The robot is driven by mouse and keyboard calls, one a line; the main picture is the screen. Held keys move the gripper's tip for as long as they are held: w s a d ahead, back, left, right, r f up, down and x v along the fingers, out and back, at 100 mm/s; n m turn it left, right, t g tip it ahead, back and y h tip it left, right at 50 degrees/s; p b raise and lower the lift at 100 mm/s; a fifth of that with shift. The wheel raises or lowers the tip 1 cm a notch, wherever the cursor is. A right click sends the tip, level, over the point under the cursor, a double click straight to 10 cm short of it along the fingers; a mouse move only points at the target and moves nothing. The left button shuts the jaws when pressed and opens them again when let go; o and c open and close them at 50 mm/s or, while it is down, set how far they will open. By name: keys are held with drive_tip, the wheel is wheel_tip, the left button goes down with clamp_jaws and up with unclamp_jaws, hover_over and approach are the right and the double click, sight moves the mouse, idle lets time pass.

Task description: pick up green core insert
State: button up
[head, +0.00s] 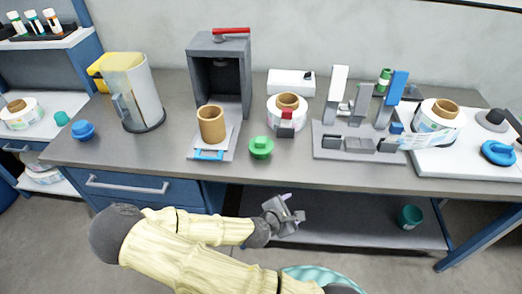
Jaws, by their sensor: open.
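The green core insert (260,147) is a short round green piece with a knob on top. It sits on the grey worktop near the front edge, just right of the grey press-like machine's base. My gripper (290,212) is open and empty. It is in front of the bench, below the worktop level in the picture and a little right of the green insert, clear of it. Its fingers are small and partly hard to make out.
A grey machine (217,80) holds a brown core (212,125) on its plate. A labelled reel (287,118) stands behind the insert to the right. A grey fixture (360,142) is farther right. A blue piece (83,130) and a pitcher-like container (133,92) are at left.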

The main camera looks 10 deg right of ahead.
sight(260, 145)
drive_tip(key=w+a+r+n+t+y+b, duration=0.1)
drive_tip(key=w+a+r+n+t+y, duration=0.2)
drive_tip(key=w+a+r+n+t, duration=0.4)
drive_tip(key=a+n+t, duration=0.2)
drive_tip(key=n, duration=0.4)
drive_tip(key=shift+a+r+t+b, duration=0.25)
drive_tip(key=shift+r+t+b, duration=0.05)
drive_tip(key=shift+r+t, duration=0.1)
drive_tip(key=shift+w, duration=0.1)
drive_tip(key=p+x, duration=0.2)
drive_tip(key=x, duration=0.9)
drive_tip(key=shift+w+p, duration=0.15)
drive_tip(key=shift+p, duration=0.2)
drive_tip(key=shift+w+d+f, duration=0.1)
drive_tip(key=shift+w+f, duration=0.05)
drive_tip(key=shift+w, duration=0.25)
drive_tip(key=shift+a+p+x, duration=0.15)
drive_tip(key=shift+p+x, duration=0.3)
drive_tip(key=shift+x, duration=0.85)
drive_tip(key=shift+a+p+x, duration=0.15)
drive_tip(key=shift+p+x, duration=0.25)
drive_tip(key=shift+x, duration=0.9)
drive_tip(key=shift+w+f, duration=0.1)
